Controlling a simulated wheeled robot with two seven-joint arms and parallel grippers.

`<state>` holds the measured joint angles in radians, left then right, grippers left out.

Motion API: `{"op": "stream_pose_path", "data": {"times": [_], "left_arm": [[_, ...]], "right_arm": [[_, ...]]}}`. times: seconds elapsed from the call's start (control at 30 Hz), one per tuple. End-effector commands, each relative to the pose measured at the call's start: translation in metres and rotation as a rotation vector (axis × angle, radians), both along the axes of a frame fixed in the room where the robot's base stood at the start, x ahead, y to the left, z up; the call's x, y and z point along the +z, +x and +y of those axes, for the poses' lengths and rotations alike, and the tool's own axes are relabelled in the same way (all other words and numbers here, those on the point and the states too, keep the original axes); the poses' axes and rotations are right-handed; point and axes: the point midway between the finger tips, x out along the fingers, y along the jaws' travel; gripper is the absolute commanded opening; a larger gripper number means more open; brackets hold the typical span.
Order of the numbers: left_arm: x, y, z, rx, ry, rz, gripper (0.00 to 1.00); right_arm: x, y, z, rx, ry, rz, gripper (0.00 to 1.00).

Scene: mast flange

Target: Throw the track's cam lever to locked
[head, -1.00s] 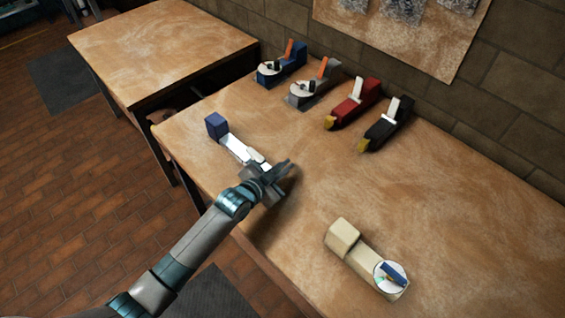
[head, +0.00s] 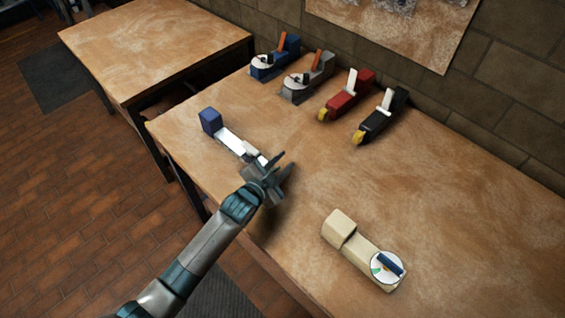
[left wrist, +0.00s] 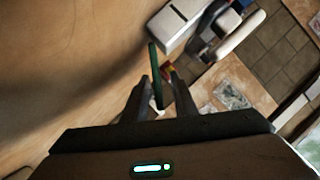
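A white track-like fixture (head: 230,141) with a blue end block (head: 211,121) lies near the table's left edge. My left gripper (head: 276,172) is at its near end and hides part of it. In the left wrist view my left gripper's fingers (left wrist: 161,92) are apart. A thin dark green bar (left wrist: 154,62) shows between and beyond them. I cannot tell whether the fingers touch it, nor which way any lever on the track's hidden end points. My right gripper is not in view.
Along the wall stand a blue (head: 287,48), a grey (head: 318,67), a red (head: 354,90) and a black fixture (head: 388,115). The table's middle is clear.

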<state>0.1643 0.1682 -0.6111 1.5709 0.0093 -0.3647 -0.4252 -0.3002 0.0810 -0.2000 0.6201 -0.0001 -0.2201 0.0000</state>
Motion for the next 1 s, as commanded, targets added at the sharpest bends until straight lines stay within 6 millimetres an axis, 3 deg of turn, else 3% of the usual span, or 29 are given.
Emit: {"op": "stream_pose_path", "data": {"times": [0.57, 1.0], "left_arm": [[0.002, -0.011, 0.007, 0.001, 0.001, 0.001, 0.25], [0.022, -0.065, 0.037, 0.0, 0.0, 0.0, 0.25]], "right_arm": [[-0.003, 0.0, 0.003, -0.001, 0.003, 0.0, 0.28], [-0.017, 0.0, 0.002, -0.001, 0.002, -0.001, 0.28]]}}
